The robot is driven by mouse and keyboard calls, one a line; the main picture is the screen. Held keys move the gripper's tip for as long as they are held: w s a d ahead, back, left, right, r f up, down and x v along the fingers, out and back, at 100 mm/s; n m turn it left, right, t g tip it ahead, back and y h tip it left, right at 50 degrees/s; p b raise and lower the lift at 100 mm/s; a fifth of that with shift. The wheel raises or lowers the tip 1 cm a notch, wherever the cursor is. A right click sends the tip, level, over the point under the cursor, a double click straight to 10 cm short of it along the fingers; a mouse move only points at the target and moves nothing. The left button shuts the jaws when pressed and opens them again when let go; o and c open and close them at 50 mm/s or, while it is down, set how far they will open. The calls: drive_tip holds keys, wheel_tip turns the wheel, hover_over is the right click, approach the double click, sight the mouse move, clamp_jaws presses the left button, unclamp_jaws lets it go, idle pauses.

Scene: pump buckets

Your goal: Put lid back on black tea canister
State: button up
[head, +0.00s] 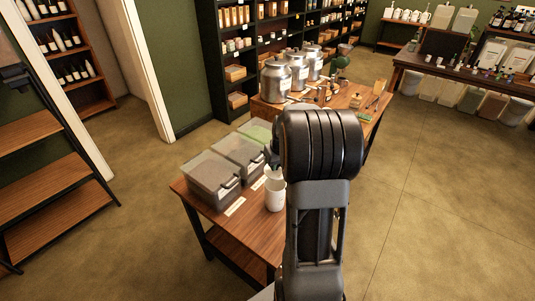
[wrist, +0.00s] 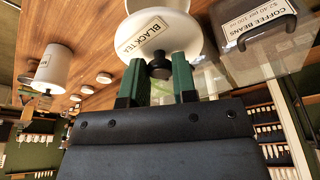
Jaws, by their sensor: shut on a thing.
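The white canister (head: 275,197) stands upright near the front edge of the wooden table in the head view. The white lid (head: 272,173) is just above its mouth, partly hidden by my arm. In the wrist view, the lid (wrist: 188,40) is a wide white disc with a black knob (wrist: 160,68). A "BLACK TEA" label (wrist: 142,35) shows on the white surface beside the knob. My gripper (wrist: 160,72) has its green fingers shut on the knob. I cannot tell whether the lid touches the rim.
Several lidded bins stand left of the canister; the nearest (head: 212,182) is close by. A coffee beans bin (wrist: 268,35) is beside the lid in the wrist view. Another white canister (wrist: 53,70) stands apart. Metal canisters (head: 277,80) and small tools occupy the farther table.

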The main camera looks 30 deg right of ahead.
sight(277, 171)
drive_tip(key=shift+w+f, duration=0.25)
drive_tip(key=shift+w, duration=0.05)
drive_tip(key=shift+f+b, duration=2.05)
drive_tip(key=shift+f, duration=0.6)
drive_tip(key=shift+s, duration=0.15)
drive_tip(key=shift+f+b, duration=0.45)
drive_tip(key=shift+b, duration=0.25)
drive_tip(key=o, duration=1.2)
drive_tip(key=shift+r, duration=0.1)
